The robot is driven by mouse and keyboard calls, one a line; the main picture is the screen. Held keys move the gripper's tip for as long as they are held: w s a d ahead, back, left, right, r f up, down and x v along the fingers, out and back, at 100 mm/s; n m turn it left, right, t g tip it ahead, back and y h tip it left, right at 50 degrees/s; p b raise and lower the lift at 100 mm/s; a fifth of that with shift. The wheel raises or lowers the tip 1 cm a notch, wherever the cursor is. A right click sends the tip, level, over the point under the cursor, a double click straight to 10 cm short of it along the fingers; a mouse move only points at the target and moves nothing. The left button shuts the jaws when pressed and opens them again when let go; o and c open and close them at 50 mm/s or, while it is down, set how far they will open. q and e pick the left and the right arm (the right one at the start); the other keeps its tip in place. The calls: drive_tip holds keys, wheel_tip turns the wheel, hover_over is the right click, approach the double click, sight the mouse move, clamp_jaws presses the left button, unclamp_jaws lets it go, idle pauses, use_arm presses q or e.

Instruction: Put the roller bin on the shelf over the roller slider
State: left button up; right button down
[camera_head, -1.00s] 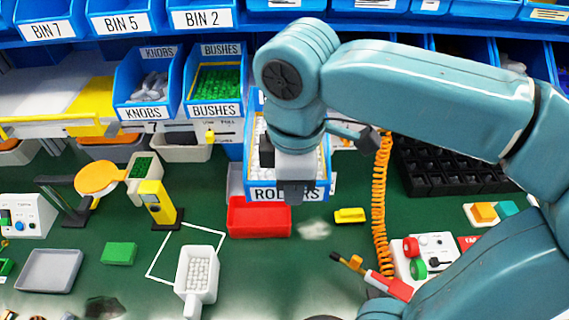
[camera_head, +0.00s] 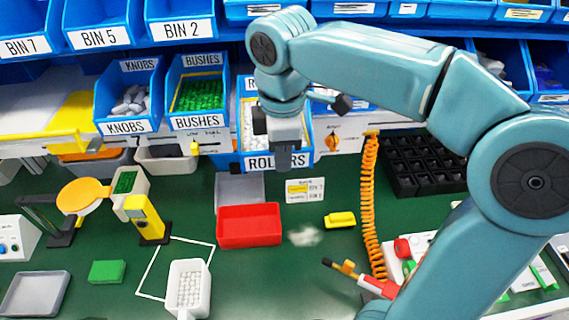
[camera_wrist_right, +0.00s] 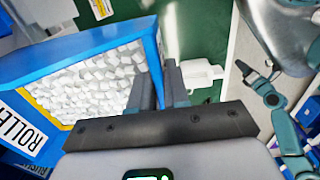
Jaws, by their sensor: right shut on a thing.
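The roller bin (camera_head: 305,143) is blue with a ROLLERS label on its front and white rollers inside. In the head view it is beside the bushes bin at about the same height, its front projecting past the shelf edge. My right gripper (camera_head: 283,160) is shut on its wall. In the wrist view the fingers (camera_wrist_right: 162,84) are at the wall of the bin (camera_wrist_right: 97,48), which is full of white rollers. I cannot tell whether the bin rests on the shelf (camera_head: 338,142). I cannot make out the roller slider. My left gripper is not seen in the head view.
The bushes bin (camera_head: 197,93) stands close on the left, then the knobs bin (camera_head: 127,97). An upper row of blue bins (camera_head: 180,22) is above. Below are a red tray (camera_head: 249,226), an orange coiled hose (camera_head: 369,200) and a black grid tray (camera_head: 420,165).

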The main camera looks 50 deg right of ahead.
drive_tip(key=w+d+p, duration=0.2)
drive_tip(key=w, duration=0.1)
drive_tip(key=w+d+p, duration=0.1)
drive_tip(key=w+d, duration=0.2)
drive_tip(key=w+d+p, duration=0.2)
drive_tip(key=w+d, duration=0.1)
drive_tip(key=w, duration=0.1)
drive_tip(key=shift+d+f+p, duration=0.15)
drive_tip(key=shift+d+p, duration=0.05)
drive_tip(key=shift+p, duration=0.15)
drive_tip(key=shift+w+d+f+p, duration=0.2)
drive_tip(key=shift+w+d+p, duration=0.25)
drive_tip(key=shift+w+p, duration=0.05)
drive_tip(key=shift+w+d+f, duration=0.25)
drive_tip(key=shift+w+d, duration=0.05)
drive_tip(key=shift+w, duration=0.1)
drive_tip(key=c, duration=1)
unclamp_jaws()
drive_tip(key=shift+a, duration=0.1)
drive_tip(key=shift+c, duration=0.2)
drive_tip(key=shift+s, duration=0.1)
wheel_tip(320, 180, up, 16)
drive_tip(key=shift+s+a+r+p, duration=0.15)
drive_tip(key=shift+s+a+p, duration=0.1)
drive_tip(key=shift+p, duration=0.15)
drive_tip(key=shift+s, duration=0.1)
